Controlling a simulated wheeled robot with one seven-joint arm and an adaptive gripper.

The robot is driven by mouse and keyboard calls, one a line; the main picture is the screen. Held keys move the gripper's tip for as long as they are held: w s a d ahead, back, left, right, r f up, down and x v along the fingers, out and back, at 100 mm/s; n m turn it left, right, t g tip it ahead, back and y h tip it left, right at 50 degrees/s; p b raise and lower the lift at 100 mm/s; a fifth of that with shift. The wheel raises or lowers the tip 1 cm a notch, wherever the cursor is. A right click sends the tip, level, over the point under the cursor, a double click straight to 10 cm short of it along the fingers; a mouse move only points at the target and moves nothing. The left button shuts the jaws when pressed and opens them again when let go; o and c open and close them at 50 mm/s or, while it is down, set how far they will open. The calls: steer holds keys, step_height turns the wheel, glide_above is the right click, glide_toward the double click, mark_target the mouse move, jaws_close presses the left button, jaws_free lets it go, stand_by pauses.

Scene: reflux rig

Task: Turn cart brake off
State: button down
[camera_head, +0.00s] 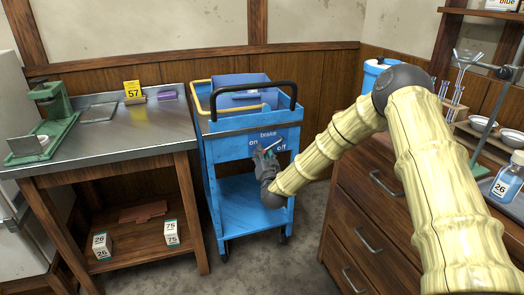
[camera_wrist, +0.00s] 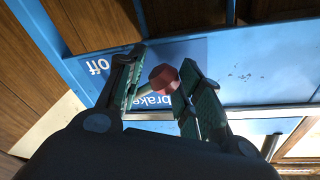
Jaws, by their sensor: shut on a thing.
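The blue cart (camera_head: 238,205) stands between the table and the drawer cabinet. Its front panel carries a brake label (camera_head: 268,134) with "on" at the left and "off" at the right. My gripper (camera_head: 264,153) is at this panel, below the word "brake". In the wrist view, my gripper (camera_wrist: 161,72) has its two fingers on either side of the brake lever with a red knob (camera_wrist: 164,78), shut on it. The "off" mark (camera_wrist: 97,66) shows upside down at the left there. The lever is mostly hidden by my gripper in the head view.
A metal-topped table (camera_head: 105,130) stands close at the cart's left. A wooden drawer cabinet (camera_head: 362,215) is at the right, under my arm. The cart's black handle (camera_head: 255,87) and a blue bin (camera_head: 240,80) are above the panel. Floor is open before the cart.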

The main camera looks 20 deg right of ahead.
steer(key=n, duration=0.1)
steer(key=d+f+n, duration=0.1)
steer(key=n, duration=0.1)
steer(key=shift+w+f+t+y, duration=0.15)
steer(key=shift+t+y, duration=0.15)
steer(key=d+f+n+y, duration=0.3)
steer(key=d+n, duration=0.3)
steer(key=n, duration=0.5)
steer(key=shift+d+f+n+t, duration=0.3)
steer(key=shift+n+t, duration=0.1)
steer(key=shift+f, duration=0.1)
steer(key=c, duration=1.1)
jaws_free()
steer(key=shift+a, duration=0.1)
steer(key=s+d+f, duration=0.1)
steer(key=s+f, duration=0.1)
steer(key=s, duration=1)
steer(key=shift+f, duration=0.15)
steer(key=shift+w, duration=0.1)
